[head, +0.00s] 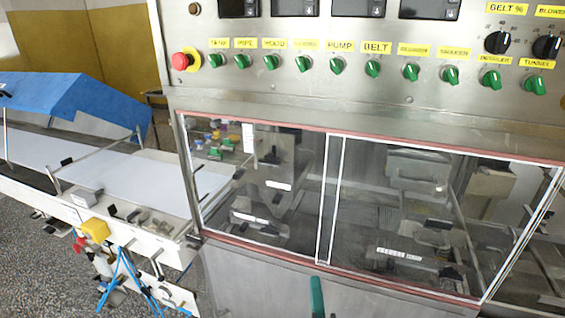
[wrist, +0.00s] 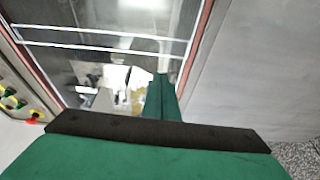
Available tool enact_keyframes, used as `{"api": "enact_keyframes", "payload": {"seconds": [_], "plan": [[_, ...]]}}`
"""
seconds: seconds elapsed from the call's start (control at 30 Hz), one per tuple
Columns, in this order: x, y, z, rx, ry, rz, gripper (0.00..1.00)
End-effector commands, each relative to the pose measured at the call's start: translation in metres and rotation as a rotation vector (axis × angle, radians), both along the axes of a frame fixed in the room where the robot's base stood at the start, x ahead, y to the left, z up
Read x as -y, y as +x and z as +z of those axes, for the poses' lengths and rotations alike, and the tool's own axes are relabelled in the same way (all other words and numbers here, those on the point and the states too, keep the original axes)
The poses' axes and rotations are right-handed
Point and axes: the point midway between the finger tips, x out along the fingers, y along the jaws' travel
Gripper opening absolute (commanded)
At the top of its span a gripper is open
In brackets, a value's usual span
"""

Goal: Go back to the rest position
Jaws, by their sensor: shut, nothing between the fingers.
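My gripper (head: 317,296) shows at the bottom middle of the head view as a narrow dark green tip. It appears in front of the steel panel below the window (head: 370,205) of the enrober machine. In the wrist view my gripper (wrist: 162,98) has its green fingers together, with nothing between them. Beyond them is the machine's window (wrist: 125,55) with its reddish frame. Whether the fingertips touch the machine cannot be told.
The control panel (head: 380,90) carries green knobs, yellow labels and a red emergency button (head: 181,61). A white conveyor belt (head: 140,180) with a blue cover (head: 85,95) extends to the left. Speckled floor (head: 30,265) shows at lower left.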

Motion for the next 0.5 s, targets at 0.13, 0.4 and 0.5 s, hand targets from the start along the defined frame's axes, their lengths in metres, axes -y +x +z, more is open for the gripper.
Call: {"api": "enact_keyframes", "payload": {"seconds": [0.13, 0.4, 0.5], "plan": [[-0.009, -0.02, -0.031, -0.021, 0.127, -0.014, 0.0], [-0.031, -0.083, -0.095, -0.049, 0.466, -0.059, 0.0], [-0.04, -0.109, -0.113, -0.058, 0.587, -0.073, 0.0]]}}
